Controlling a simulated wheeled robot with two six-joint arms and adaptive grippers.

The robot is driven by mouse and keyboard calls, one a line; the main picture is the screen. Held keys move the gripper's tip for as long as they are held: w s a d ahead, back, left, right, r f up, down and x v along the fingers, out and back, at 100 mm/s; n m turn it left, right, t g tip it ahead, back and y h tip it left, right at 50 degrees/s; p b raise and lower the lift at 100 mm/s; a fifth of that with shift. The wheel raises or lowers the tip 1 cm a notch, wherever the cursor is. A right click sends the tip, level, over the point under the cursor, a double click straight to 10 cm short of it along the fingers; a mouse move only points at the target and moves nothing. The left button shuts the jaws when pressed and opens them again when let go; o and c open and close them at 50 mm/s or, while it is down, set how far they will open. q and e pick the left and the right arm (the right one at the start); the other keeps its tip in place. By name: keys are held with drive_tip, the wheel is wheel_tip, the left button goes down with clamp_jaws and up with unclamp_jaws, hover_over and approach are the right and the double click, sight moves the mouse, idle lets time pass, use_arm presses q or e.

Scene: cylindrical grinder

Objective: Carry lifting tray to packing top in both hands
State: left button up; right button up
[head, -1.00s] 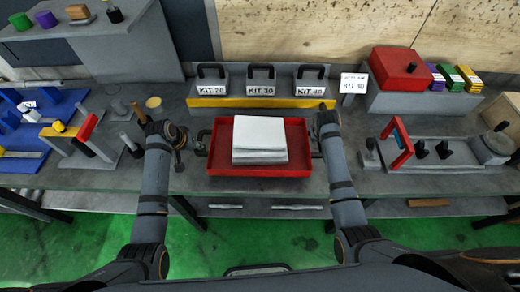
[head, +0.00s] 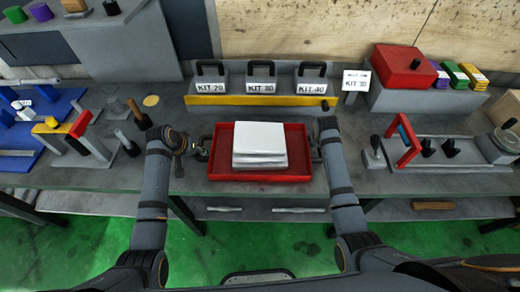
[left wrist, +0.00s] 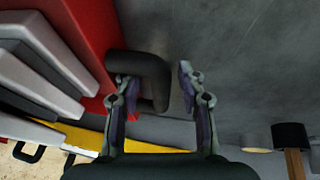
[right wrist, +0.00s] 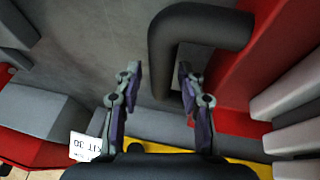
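The red lifting tray (head: 220,172) is level over the grey bench in front of me, with a stack of white slabs (head: 259,146) in it. Whether it touches the bench top is unclear. My left gripper (left wrist: 158,78) is at the tray's left black handle (left wrist: 155,70); its fingers stand apart on either side of the bar, with gaps showing. My right gripper (right wrist: 158,72) is likewise at the right black handle (right wrist: 165,55), fingers apart around the bar. Both fingertips are hard to see in the head view. I cannot tell which surface is the packing top.
Grey kit blocks (head: 261,78) stand behind a yellow bar (head: 235,100) beyond the tray. A small sign (head: 355,80) and a red box (head: 400,68) are at back right. Fixtures (head: 428,155) stand right; tools and a blue board (head: 18,160) are left.

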use_arm(q)
drive_tip(key=shift+a+r, duration=0.1)
drive_tip(key=shift+r, duration=0.15)
use_arm(e)
drive_tip(key=shift+w+f, duration=0.1)
use_arm(q)
drive_tip(key=v, duration=1.1)
drive_tip(key=shift+s+r, duration=0.15)
drive_tip(key=shift+s, duration=0.05)
use_arm(e)
drive_tip(key=v, duration=1.2)
